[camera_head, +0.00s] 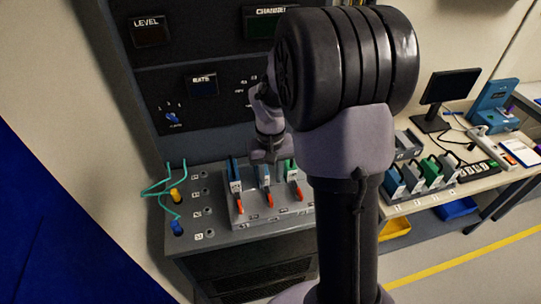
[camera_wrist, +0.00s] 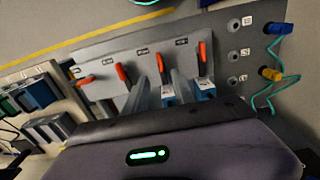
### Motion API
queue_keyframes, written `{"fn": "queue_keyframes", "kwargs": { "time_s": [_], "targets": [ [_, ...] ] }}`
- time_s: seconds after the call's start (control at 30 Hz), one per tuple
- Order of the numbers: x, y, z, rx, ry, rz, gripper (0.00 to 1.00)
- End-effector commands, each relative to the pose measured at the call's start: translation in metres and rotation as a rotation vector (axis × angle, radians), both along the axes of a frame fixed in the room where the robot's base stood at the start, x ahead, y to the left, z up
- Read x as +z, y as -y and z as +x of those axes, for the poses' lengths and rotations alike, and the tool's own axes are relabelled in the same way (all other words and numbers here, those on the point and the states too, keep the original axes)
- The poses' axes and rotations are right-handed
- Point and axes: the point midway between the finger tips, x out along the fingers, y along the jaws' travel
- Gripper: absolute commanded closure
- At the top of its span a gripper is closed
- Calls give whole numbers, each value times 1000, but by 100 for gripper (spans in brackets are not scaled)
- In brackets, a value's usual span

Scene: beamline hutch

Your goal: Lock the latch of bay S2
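A grey rack of bays (camera_head: 272,212) shows red latch levers, and its bay labels are too small to read. In the head view, the left lever (camera_head: 241,208), middle lever (camera_head: 269,201) and right lever (camera_head: 299,194) slant towards the front. The left module (camera_head: 235,177) and middle module (camera_head: 264,174) are blue; the right one (camera_head: 291,170) has a green handle. My gripper (camera_head: 268,157) is over the middle module. In the wrist view its two fingers (camera_wrist: 161,84) are apart, with a red lever (camera_wrist: 160,63) just beyond the gap. The fourth lever (camera_wrist: 84,80) there lies more sideways.
A yellow plug (camera_head: 176,195) and a blue plug (camera_head: 177,228) with green cables are left of the rack. A side table at right holds several handled modules (camera_head: 420,178), a monitor (camera_head: 449,90) and a blue device (camera_head: 493,103). My arm hides the rack's right end in the head view.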

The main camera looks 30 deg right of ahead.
Motion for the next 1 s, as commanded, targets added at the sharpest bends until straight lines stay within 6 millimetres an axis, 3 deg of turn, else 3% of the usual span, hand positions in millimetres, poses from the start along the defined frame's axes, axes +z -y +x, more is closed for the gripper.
{"fn": "queue_keyframes", "kwargs": {
  "time_s": [0.03, 0.1, 0.3, 0.83, 0.93, 1.0],
  "targets": [
    [21, 0, 1, 0, 4, -2, 69],
    [40, 0, 1, 0, 3, -1, 69],
    [73, 0, 0, 1, 1, 0, 69],
    [77, -2, -1, 0, 4, 0, 69],
    [88, -24, -14, -8, 66, 4, 69],
    [100, -56, -37, -19, 154, 18, 69]
  ]
}}
